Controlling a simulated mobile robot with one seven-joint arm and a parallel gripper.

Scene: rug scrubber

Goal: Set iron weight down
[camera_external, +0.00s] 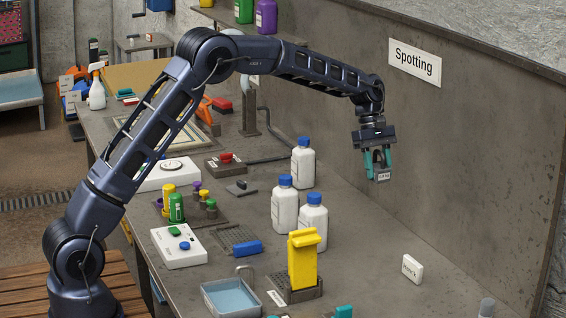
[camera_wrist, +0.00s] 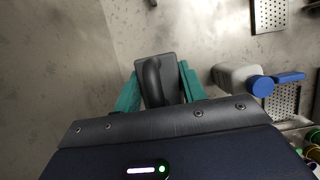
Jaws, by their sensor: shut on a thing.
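My gripper (camera_external: 377,158) hangs from the arm above the right part of the bench, close to the back wall under the "Spotting" sign. Its teal fingers are shut on the iron weight (camera_external: 384,177), a small dark piece with a pale label, held in the air. In the wrist view the weight is a grey block (camera_wrist: 167,65) with a dark arched handle, between the teal fingers of my gripper (camera_wrist: 158,88). The fingers hide part of the weight in the external view.
The grey bench (camera_external: 366,242) has clear room below and right of my gripper. White bottles with blue caps (camera_external: 303,165) stand to its left. A yellow item (camera_external: 302,262) stands on a dark base nearer the front.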

